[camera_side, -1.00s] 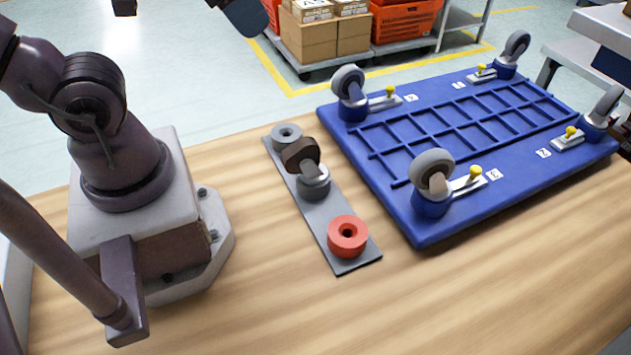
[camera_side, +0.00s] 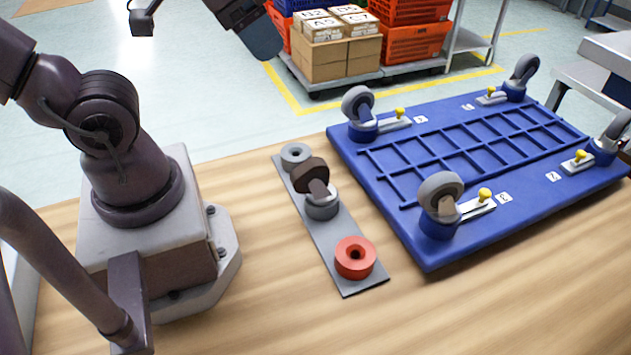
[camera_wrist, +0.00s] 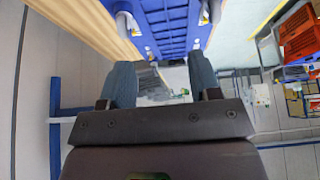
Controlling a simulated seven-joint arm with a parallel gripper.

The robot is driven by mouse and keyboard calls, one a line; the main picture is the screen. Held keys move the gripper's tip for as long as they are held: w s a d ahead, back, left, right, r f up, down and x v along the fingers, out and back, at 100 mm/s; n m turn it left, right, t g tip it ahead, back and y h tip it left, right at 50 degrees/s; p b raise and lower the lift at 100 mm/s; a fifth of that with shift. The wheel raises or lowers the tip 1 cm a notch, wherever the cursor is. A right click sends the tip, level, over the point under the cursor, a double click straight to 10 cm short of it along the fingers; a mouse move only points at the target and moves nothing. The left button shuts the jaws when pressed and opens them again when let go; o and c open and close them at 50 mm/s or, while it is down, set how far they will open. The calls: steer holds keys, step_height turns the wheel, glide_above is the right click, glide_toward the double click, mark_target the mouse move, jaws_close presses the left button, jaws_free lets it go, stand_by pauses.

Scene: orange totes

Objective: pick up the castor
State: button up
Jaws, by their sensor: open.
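The castor (camera_side: 318,190) with a brown wheel stands on a grey strip (camera_side: 333,240), between a grey ring (camera_side: 295,155) and a red ring (camera_side: 355,257). My gripper shows only in part at the top edge of the side view, high above and apart from the castor. In the wrist view my gripper (camera_wrist: 162,82) has its two blue-grey fingers spread with nothing between them. I cannot make out the brown-wheeled castor in the wrist view.
A blue dolly deck (camera_side: 470,150) lies right of the strip, with grey-wheeled castors and yellow-knobbed levers at its corners. The wooden table (camera_side: 480,290) is clear in front. Boxes (camera_side: 340,55) and orange totes (camera_side: 415,45) stand on a cart behind.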

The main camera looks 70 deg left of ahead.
steer(key=w+f+g, duration=0.6)
steer(key=w+f, duration=0.1)
steer(key=f, duration=0.5)
glide_above(316, 160)
steer(key=shift+m, duration=0.3)
steer(key=f, duration=0.7)
steer(key=shift+s+d, duration=0.2)
steer(key=shift+s, duration=0.1)
steer(key=shift+w+a+f, duration=0.1)
steer(key=shift+w+f, duration=0.05)
steer(key=shift+f, duration=1.2)
steer(key=shift+w+a+f, duration=0.1)
steer(key=shift+f, duration=1.25)
jaws_close()
